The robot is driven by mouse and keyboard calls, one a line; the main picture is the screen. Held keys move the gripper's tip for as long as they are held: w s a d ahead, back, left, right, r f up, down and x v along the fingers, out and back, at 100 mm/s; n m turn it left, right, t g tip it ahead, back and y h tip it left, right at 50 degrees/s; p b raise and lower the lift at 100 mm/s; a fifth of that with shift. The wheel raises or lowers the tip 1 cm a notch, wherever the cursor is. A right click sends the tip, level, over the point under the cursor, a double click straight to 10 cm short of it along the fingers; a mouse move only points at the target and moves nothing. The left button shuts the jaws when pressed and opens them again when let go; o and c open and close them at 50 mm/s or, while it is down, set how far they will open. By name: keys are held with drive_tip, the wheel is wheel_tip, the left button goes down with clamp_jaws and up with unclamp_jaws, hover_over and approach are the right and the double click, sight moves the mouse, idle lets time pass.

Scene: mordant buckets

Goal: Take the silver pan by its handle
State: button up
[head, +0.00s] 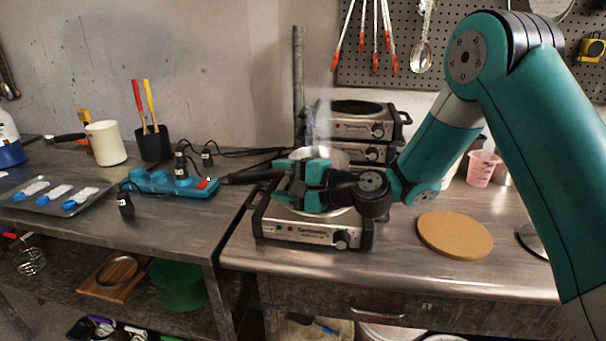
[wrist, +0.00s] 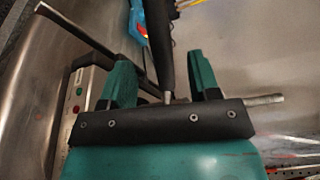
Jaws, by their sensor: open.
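The silver pan (head: 338,158) sits on the front hot plate (head: 310,231), with steam above it. My gripper and wrist hide much of its body. Its black handle (head: 250,175) points left in the head view. My gripper (head: 301,176) is open at the pan's handle side. In the wrist view the dark handle (wrist: 161,45) runs between the two teal fingers of my gripper (wrist: 160,66), with a gap visible on both sides. A short metal neck shows at the handle's lower end there. The pan's body is mostly hidden behind my gripper in that view.
A blue power strip (head: 168,184) with black plugs lies left of the handle's end. More hot plates (head: 362,127) are stacked behind the pan. A round cork mat (head: 455,234) and a pink beaker (head: 483,168) stand to the right. The counter's front is clear.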

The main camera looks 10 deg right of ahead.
sight(266, 175)
drive_tip(key=p+x, duration=0.2)
drive_tip(key=x, duration=0.3)
drive_tip(key=shift+w+d+r, duration=0.1)
drive_tip(key=shift+w, duration=0.25)
clamp_jaws()
drive_tip(key=shift+r, duration=0.15)
